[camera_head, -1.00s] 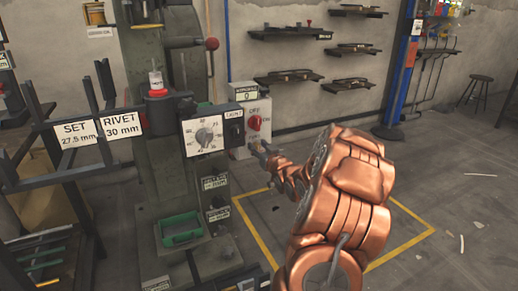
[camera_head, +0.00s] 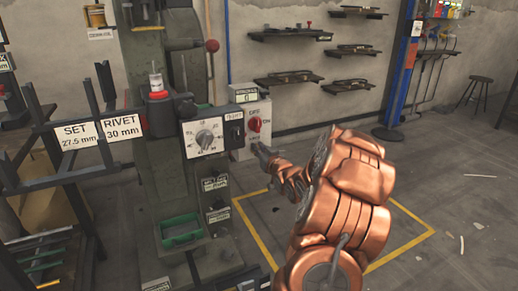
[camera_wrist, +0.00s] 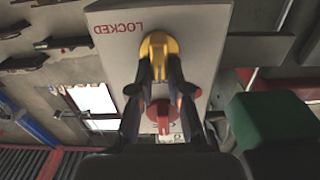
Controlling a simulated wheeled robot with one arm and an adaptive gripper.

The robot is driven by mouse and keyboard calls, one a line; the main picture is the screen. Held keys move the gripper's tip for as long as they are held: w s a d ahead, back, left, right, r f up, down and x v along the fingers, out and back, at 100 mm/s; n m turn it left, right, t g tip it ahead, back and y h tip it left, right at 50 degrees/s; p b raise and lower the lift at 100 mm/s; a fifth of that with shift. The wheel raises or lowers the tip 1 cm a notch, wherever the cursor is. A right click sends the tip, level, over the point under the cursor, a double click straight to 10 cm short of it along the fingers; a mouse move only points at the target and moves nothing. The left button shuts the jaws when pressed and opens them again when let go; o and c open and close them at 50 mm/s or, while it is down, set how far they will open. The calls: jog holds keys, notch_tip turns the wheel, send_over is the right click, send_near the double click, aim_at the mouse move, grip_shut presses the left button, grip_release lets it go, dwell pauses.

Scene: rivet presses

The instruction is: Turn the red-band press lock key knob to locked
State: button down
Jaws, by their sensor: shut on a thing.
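The press has a red band (camera_head: 158,93) around the base of its white-topped cup. The lock key knob sits on a yellow round plate (camera_wrist: 160,45) on a pale panel (camera_wrist: 200,25) in the wrist view. The word LOCKED (camera_wrist: 118,27) is printed upside down, left of the plate. My gripper (camera_head: 262,150) is at the grey switch box (camera_head: 254,112), below its red knob (camera_head: 254,124). In the wrist view my gripper (camera_wrist: 158,78) is shut on the key knob, whose narrow grip runs up and down the picture. The fingers hide part of the knob.
A dial box (camera_head: 204,134) stands just left of the switch box. The red knob (camera_wrist: 165,112) shows close behind my fingers in the wrist view, with a green block (camera_wrist: 268,122) to the right. Open floor lies right of my arm, inside a yellow line (camera_head: 405,245).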

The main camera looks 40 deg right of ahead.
jog(key=shift+r+m+p, duration=0.2)
jog(key=shift+m+p, duration=0.1)
jog(key=shift+p, duration=0.4)
jog(key=shift+d+r+m+p, duration=0.15)
jog(key=shift+m+p, duration=0.45)
jog(key=shift+p, duration=0.6)
jog(key=m+p, duration=0.2)
jog(key=p, duration=0.1)
jog(key=shift+s+d+p, duration=0.1)
jog(key=shift+d+p, duration=0.1)
jog(key=shift+p, duration=0.2)
jog(key=m+p, duration=0.3)
jog(key=shift+s+d+f, duration=0.1)
jog(key=shift+d+f, duration=0.05)
jog(key=shift+f, duration=0.05)
jog(key=m+p, duration=0.2)
jog(key=m, duration=0.1)
jog(key=f+m+p, duration=0.1)
jog(key=m+p, duration=0.1)
jog(key=m, duration=0.2)
jog(key=f+m+p, duration=0.1)
jog(key=m+p, duration=0.1)
jog(key=m, duration=0.1)
jog(key=shift+s+d+m, duration=0.1)
jog(key=shift+d+m, duration=0.25)
jog(key=shift+m, duration=0.05)
jog(key=c, duration=1.1)
grip_release()
